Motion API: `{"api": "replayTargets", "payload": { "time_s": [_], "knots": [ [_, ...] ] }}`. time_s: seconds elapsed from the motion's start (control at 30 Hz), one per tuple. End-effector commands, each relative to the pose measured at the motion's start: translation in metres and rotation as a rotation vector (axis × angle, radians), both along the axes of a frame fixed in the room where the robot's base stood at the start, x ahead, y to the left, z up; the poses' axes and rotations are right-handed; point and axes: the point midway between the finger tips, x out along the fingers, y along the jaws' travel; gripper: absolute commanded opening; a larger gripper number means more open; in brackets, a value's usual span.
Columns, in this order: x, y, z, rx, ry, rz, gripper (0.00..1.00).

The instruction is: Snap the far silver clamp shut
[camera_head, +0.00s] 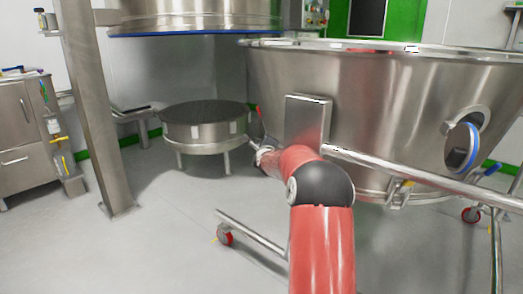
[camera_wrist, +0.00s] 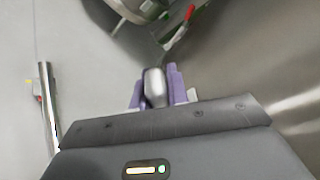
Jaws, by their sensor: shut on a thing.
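In the wrist view my gripper (camera_wrist: 156,92) has its purple fingers shut on a rounded silver piece, which looks like the lever of the far silver clamp (camera_wrist: 154,78). The rest of that clamp is hidden or hard to make out. In the head view my red arm reaches to the left side of the large steel bowl (camera_head: 390,90), and my fingers are too small to make out there. Another silver clamp (camera_head: 399,192) sits at the bowl's lower edge, right of my arm.
A steel trolley rail (camera_head: 430,178) runs right of my arm, with a castored leg (camera_head: 250,235) low on the left. A round steel stand (camera_head: 205,128) is behind. A steel post (camera_head: 88,100) stands left. Floor between is clear.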

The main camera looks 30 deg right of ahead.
Motion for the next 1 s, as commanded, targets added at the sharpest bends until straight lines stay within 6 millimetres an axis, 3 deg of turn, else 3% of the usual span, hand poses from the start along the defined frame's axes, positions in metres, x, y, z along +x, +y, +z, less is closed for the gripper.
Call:
{"api": "replayTargets", "payload": {
  "time_s": [0.43,0.47,0.6,1.0],
  "knots": [
    [0.0002,-0.0003,0.0003,0.009,-0.001,0.0,0.0],
    [0.0001,-0.0004,0.0003,0.009,-0.001,0.0,0.2],
    [0.0001,-0.0004,0.0001,0.009,-0.001,0.0,0.38],
    [-0.009,0.003,0.0024,0.009,-0.001,0.0,0.38]
  ]
}}
